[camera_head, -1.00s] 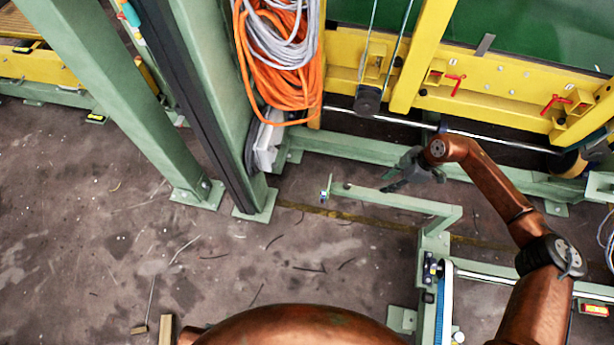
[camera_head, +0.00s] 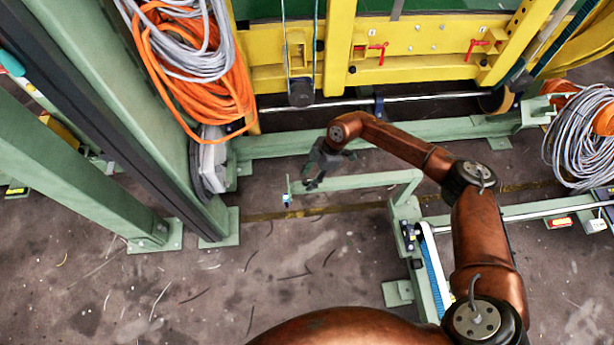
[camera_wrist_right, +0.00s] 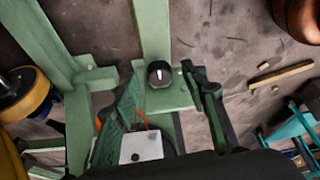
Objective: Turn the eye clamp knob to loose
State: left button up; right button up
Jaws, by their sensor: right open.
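A round black knob (camera_wrist_right: 159,74) with a white pointer mark shows in the right wrist view, beside a green post and above a green plate. I cannot make out the knob or its markings in the head view. My right gripper (camera_head: 319,168) is open, near the free end of a green bracket arm (camera_head: 362,181). In the wrist view the right gripper's (camera_wrist_right: 168,100) two dark fingers stand apart, with the knob seen in the gap between them, apparently beyond the tips and not touched. My left gripper is out of view.
A yellow beam with red handles (camera_head: 376,50) and a green rail (camera_head: 290,143) run behind the gripper. Orange and grey cables (camera_head: 195,75) hang at the left by green posts. A grey cable coil (camera_head: 583,140) is at the right. The floor in front is mostly clear.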

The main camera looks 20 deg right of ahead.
jog(key=shift+w+a+f, duration=0.1)
jog(key=shift+a+f, duration=0.05)
jog(key=shift+f, duration=0.2)
jog(key=shift+c, duration=0.3)
grip_shut()
